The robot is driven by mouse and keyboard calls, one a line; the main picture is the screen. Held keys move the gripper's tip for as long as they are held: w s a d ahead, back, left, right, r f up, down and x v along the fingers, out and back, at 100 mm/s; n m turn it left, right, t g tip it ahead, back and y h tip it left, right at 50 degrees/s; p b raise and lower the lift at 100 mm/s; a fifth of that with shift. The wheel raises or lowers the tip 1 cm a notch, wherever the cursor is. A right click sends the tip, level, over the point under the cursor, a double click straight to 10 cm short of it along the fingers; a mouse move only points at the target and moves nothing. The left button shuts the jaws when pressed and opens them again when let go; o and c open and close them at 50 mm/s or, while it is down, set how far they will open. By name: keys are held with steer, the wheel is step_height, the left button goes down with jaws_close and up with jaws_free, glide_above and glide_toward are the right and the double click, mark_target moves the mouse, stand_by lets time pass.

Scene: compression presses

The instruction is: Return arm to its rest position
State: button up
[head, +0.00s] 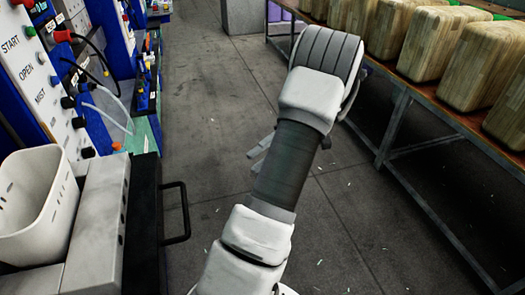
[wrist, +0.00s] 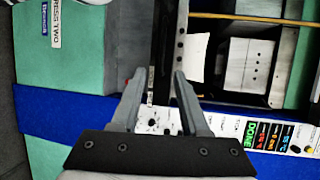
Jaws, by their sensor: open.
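My arm rises from the bottom middle of the head view over the floor, in the aisle between the machines and the bench. My gripper (head: 257,160) shows only in part there, behind the dark arm link. In the wrist view my gripper (wrist: 159,74) has its two grey fingers spread apart, with nothing held between them. Beyond the fingers is a green and blue press (wrist: 62,70) labelled "PRESS TWO". Its white control panel (wrist: 225,125) has a "DONE" display. I cannot tell the distance from the fingers to the press.
Control panels (head: 30,75) with buttons and cables line the left side. A white bin (head: 32,205) and a black handle (head: 183,212) stand low left. A bench (head: 430,110) with several wooden blocks (head: 436,42) runs along the right. The floor (head: 215,85) between is mostly clear.

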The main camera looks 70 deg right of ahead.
steer(key=shift+s+d, duration=0.2)
steer(key=shift+d, duration=0.1)
stand_by(0.4)
